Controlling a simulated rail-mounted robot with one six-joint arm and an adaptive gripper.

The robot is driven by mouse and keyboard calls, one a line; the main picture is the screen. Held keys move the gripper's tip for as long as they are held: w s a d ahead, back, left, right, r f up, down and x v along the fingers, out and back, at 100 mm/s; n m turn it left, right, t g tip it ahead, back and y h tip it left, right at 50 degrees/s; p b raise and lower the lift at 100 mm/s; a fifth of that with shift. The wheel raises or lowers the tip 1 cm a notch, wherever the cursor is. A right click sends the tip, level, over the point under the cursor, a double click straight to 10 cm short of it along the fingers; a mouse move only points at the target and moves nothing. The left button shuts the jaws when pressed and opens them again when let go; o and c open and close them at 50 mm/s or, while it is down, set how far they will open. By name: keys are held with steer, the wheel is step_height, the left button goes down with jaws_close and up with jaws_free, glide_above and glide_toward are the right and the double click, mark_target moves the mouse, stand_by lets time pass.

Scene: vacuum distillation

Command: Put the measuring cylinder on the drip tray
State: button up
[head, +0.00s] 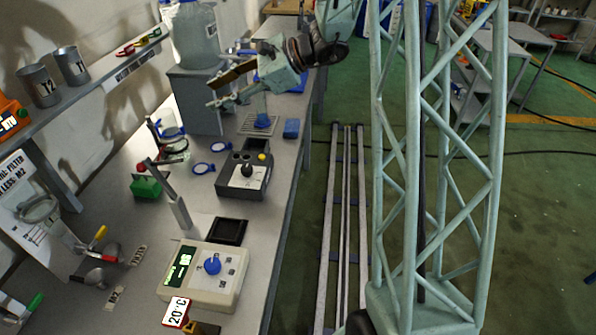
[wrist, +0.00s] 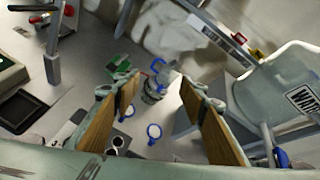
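My gripper (head: 232,88) is in the air above the back of the bench, with its fingers pointing left. In the wrist view its two wooden-faced fingers (wrist: 156,97) are wide apart with nothing held between them. A clear glass piece with a blue ring (wrist: 160,82), which looks like the measuring cylinder, shows beyond and between the fingertips, apart from them. It seems to be the clear, blue-ringed item (head: 170,130) near the wall in the head view. A grated plate, apparently the drip tray (head: 258,126), lies on the bench near its right edge, below the gripper.
A large clear carboy (head: 196,38) stands on a grey box (head: 193,98) behind the gripper. A device with a black knob (head: 245,176), a green block (head: 146,186), blue rings (head: 220,146) and a blue block (head: 291,128) are nearby. A shelf (head: 100,80) runs along the wall.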

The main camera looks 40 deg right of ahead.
steer(key=s+a+r+n+g+h, duration=0.1)
steer(key=s+a+r+n+g, duration=0.25)
steer(key=s, duration=0.55)
steer(key=s+a+r+n+h, duration=0.15)
steer(key=s+a+n, duration=0.25)
steer(key=s+a, duration=0.4)
steer(key=s+a+r+n+g, duration=0.2)
steer(key=s+a+r+n, duration=0.15)
steer(key=s, duration=0.65)
steer(key=s+d+r+n+h, duration=0.1)
steer(key=s+d+n+h, duration=0.2)
steer(key=s, duration=0.7)
steer(key=s+d+r+n+t+h, duration=0.1)
steer(key=s+d+n+h, duration=0.3)
steer(key=s+n, duration=0.3)
steer(key=s, duration=0.4)
steer(key=shift+s+d, duration=0.3)
steer(key=shift+d, duration=0.1)
